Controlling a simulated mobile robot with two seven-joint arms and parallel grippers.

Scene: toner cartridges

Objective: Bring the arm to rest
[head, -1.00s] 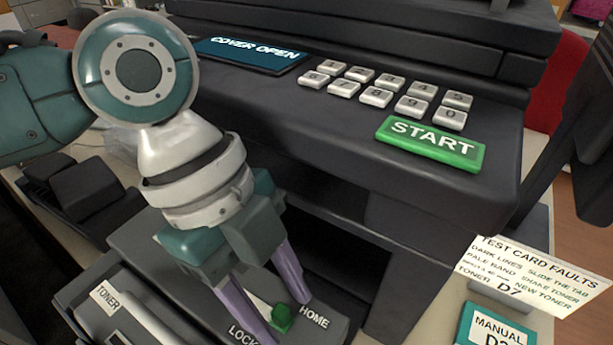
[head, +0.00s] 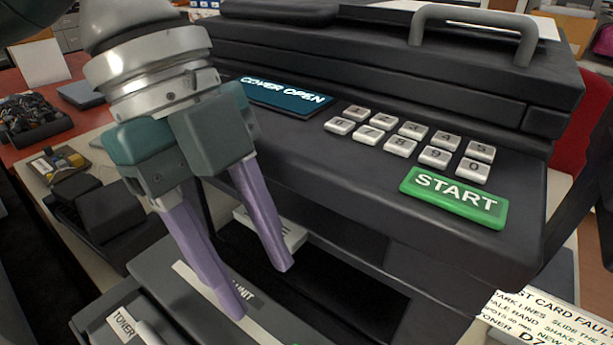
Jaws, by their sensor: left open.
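My left gripper (head: 263,293) hangs in front of the printer's dark opening. Its two purple fingers are apart with nothing between them. They point down over the pulled-out dark unit (head: 165,268), which has a pale strip and a partly hidden label ending in "UNIT". Whether the fingertips touch it I cannot tell. The dark grey printer (head: 335,190) shows "COVER OPEN" on its display (head: 286,98). Only a sliver of green shows at the bottom edge by the unit. My right gripper is not in view.
A keypad (head: 411,137) and a green START button (head: 453,198) sit on the printer's front. A TONER label (head: 124,325) is at the lower left. A fault card (head: 545,322) is at the lower right. A black tray of parts (head: 30,120) stands at the left.

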